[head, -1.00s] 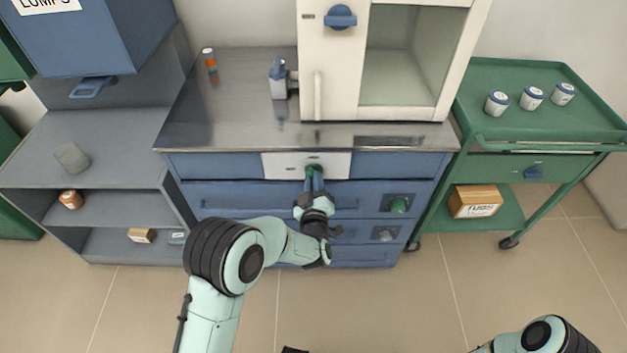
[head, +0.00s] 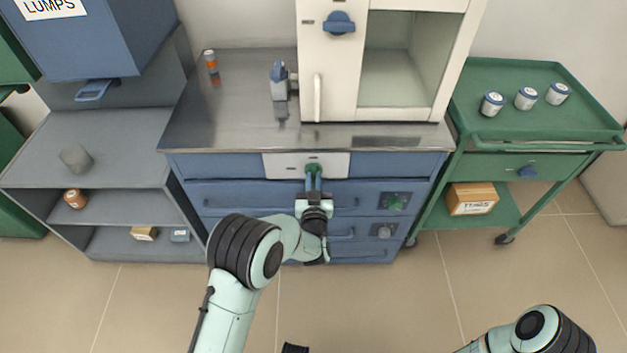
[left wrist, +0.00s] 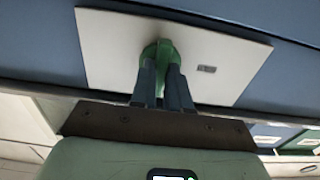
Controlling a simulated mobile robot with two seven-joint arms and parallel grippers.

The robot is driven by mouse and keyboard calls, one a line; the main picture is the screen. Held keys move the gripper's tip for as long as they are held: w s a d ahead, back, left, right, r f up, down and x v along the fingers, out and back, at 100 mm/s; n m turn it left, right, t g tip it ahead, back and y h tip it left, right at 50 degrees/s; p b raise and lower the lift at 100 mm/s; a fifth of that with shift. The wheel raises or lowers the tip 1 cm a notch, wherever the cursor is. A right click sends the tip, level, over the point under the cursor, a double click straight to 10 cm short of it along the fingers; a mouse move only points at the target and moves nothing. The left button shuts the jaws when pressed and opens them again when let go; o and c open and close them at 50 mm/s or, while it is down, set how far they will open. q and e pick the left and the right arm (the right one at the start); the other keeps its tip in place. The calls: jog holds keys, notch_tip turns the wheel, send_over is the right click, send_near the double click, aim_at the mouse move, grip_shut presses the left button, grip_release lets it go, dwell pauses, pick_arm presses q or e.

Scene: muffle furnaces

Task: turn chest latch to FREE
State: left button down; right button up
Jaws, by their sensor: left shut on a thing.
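The chest latch is a green handle (head: 314,168) on a white plate (head: 278,165) at the top middle of the blue chest. It also shows in the left wrist view as a green handle (left wrist: 157,50) on the white plate (left wrist: 108,45). My left gripper (head: 313,182) is shut on the green handle; its two fingers (left wrist: 162,85) clasp its sides from the front. The fingers hide part of the handle. A small grey label (left wrist: 206,69) sits on the plate, too small to read. My right arm shows at the bottom right, its gripper out of view.
A grey shelf (head: 115,135) is left, a green cart (head: 490,130) right. Open floor lies in front.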

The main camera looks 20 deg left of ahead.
dwell(0.4)
pick_arm(q)
jog(key=c, duration=1.1)
grip_release()
jog(key=shift+s, duration=0.1)
jog(key=p+v, duration=0.1)
jog(key=v, duration=1.2)
jog(key=shift+s, duration=0.15)
pick_arm(e)
jog(key=shift+s+a+r+g, duration=0.2)
jog(key=shift+s+a+r, duration=0.1)
jog(key=shift+s+r, duration=0.25)
jog(key=shift+s+a+r+g, duration=0.25)
jog(key=shift+s+r, duration=0.1)
jog(key=shift+s, duration=0.3)
